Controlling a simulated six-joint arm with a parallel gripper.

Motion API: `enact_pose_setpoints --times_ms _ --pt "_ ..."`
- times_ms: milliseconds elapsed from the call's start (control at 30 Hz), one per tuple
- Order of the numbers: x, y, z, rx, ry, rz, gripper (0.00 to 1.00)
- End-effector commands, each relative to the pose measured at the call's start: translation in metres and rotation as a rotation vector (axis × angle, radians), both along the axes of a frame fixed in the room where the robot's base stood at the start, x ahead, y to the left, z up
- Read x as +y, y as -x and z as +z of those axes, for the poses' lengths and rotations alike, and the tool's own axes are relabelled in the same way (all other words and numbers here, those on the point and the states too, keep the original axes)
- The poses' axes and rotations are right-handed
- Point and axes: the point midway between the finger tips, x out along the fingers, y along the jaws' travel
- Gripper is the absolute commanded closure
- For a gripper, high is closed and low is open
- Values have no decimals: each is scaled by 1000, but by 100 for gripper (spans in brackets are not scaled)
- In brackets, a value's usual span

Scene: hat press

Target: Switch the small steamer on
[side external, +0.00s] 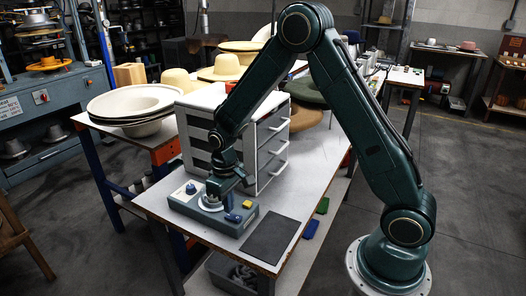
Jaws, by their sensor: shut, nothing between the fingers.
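The small steamer appears to be the low blue-grey box (218,224) near the front left of the white table. A blue knob (191,187) stands on a pale panel at its left end. A round pale plate (208,203) is in its middle, partly hidden by my wrist. Blue parts and a small yellow-green part (247,204) show at its right. My gripper (229,203) is shut and empty, pointing down over the right half of the box. Whether it touches anything is too small to tell. The switch's position cannot be made out.
A grey and white drawer unit (270,150) stands right behind the box. A dark flat mat (270,240) lies to the right. Stacked pale hat shapes (135,104) are at the back left. My arm arches in from the right.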

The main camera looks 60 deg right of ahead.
Motion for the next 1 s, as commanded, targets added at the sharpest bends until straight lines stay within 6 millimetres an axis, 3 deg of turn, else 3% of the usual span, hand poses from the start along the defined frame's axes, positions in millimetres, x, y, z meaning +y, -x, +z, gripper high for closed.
enact_pose_setpoints --times_ms 1000 --pt "0 0 54 0 0 0 100"
